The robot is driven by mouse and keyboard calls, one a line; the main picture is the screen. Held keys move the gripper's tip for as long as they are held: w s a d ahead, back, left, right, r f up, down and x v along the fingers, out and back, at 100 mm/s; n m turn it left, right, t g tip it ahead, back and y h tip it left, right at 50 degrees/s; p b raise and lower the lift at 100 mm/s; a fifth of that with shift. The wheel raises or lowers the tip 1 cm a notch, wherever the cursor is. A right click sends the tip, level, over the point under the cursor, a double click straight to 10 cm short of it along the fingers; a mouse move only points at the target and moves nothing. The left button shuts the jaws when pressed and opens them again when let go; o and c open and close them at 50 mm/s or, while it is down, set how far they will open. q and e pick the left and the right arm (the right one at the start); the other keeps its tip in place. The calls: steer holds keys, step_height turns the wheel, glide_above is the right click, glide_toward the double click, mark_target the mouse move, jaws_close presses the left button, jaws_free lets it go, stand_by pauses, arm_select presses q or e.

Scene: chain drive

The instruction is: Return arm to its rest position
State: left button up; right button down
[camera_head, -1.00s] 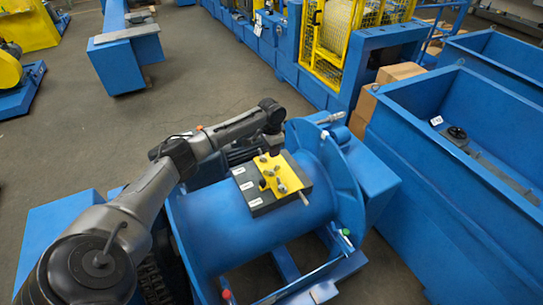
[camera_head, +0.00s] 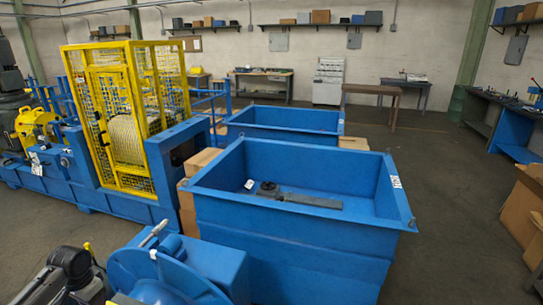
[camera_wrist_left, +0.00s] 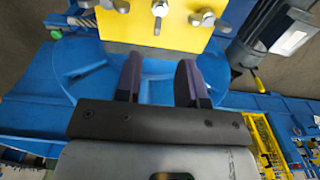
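The fingers are over the blue flange (camera_wrist_left: 88,62) of the machine. A yellow plate (camera_wrist_left: 150,30) with several metal pins lies just beyond the fingertips, and I see no grip on it. My right arm and right gripper are in neither view.
A large blue bin (camera_head: 300,240) stands right of the machine and holds a dark flat part (camera_head: 310,200). Another blue bin (camera_head: 285,118) is behind it. A yellow cage (camera_head: 125,115) and cardboard boxes (camera_head: 198,163) stand to the left. Open floor (camera_head: 450,190) lies at the right.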

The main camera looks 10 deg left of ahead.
arm_select(q)
steer(key=w+d+r+m+t+y, duration=0.2)
steer(key=w+d+r+t+y, duration=0.4)
steer(key=r, duration=0.5)
steer(key=s+d+m+t+h, duration=0.2)
steer(key=s+d+t, duration=0.15)
steer(key=d, duration=1.35)
steer(key=s+d+f+h, duration=0.2)
steer(key=s+d+f, duration=0.4)
steer(key=s+d, duration=0.35)
steer(key=s+d+f+n+g+h, duration=0.1)
steer(key=s+d+f+n+g, duration=0.15)
steer(key=s+f, duration=0.75)
steer(key=s+d+f+n+g+h, duration=0.15)
steer(key=s+f+g, duration=0.35)
steer(key=s, duration=0.8)
step_height(320, 180, up, 28)
steer(key=m+t+p, duration=0.1)
steer(key=p, duration=2.7)
steer(key=shift+w+d+r+t+p, duration=0.15)
steer(key=shift+w+d+t+p, duration=0.15)
steer(key=shift+d+p, duration=0.1)
